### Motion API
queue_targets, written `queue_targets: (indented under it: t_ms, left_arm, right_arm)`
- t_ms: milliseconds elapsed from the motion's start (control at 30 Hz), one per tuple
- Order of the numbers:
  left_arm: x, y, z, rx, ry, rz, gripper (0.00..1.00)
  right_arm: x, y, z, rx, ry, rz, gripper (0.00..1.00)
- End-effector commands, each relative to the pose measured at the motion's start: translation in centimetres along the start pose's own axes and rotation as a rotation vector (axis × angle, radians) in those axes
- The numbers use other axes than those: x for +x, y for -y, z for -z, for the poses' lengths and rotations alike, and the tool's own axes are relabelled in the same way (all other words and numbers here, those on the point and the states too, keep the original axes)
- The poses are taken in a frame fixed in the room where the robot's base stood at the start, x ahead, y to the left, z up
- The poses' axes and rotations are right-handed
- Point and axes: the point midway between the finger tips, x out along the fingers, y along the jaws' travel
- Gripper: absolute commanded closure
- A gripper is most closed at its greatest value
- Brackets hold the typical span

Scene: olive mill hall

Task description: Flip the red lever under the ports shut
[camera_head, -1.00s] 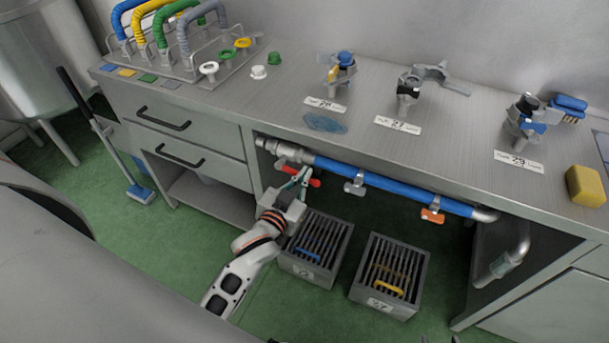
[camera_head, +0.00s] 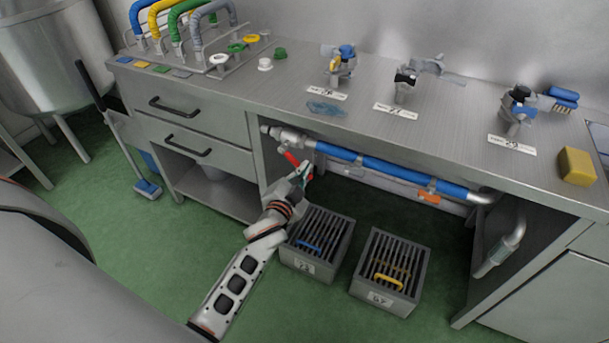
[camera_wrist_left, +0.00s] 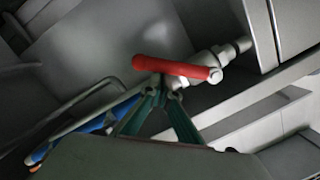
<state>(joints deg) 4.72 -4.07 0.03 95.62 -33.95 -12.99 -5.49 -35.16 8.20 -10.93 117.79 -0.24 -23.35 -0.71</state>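The red lever (camera_head: 292,160) sits under the left end of the blue pipe (camera_head: 370,175), below the worktop. In the left wrist view the red lever (camera_wrist_left: 177,68) lies at an angle to the pipe, beside its grey fitting. My left gripper (camera_head: 304,177) is at the lever's lower right end in the head view. My right gripper is out of view.
An orange lever (camera_head: 429,197) hangs further right on the pipe. Two slatted crates (camera_head: 309,266) stand on the floor below. Three labelled ports stand on the worktop (camera_head: 260,95), with a yellow sponge (camera_head: 577,166) at right. A drawer cabinet (camera_head: 195,125) borders the opening's left.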

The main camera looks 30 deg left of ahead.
Motion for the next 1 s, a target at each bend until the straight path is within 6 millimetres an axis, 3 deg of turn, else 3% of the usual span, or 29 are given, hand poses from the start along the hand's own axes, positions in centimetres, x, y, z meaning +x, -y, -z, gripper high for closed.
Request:
queue_targets:
  t_ms: [33,167,600,1000]
  left_arm:
    - [0.3,-0.9,-1.3,0.045,0.011,0.001,1.00]
    - [0.6,-1.2,-2.3,0.169,0.011,0.021,1.00]
    - [1.2,-0.9,-5.7,0.572,0.009,0.088,1.00]
    - [1.6,0.2,-7.1,0.814,0.005,0.135,1.00]
  right_arm:
    - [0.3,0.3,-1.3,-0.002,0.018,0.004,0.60]
    - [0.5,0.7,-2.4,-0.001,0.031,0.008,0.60]
    - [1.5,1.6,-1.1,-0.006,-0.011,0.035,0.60]
    - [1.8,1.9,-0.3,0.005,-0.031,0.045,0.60]
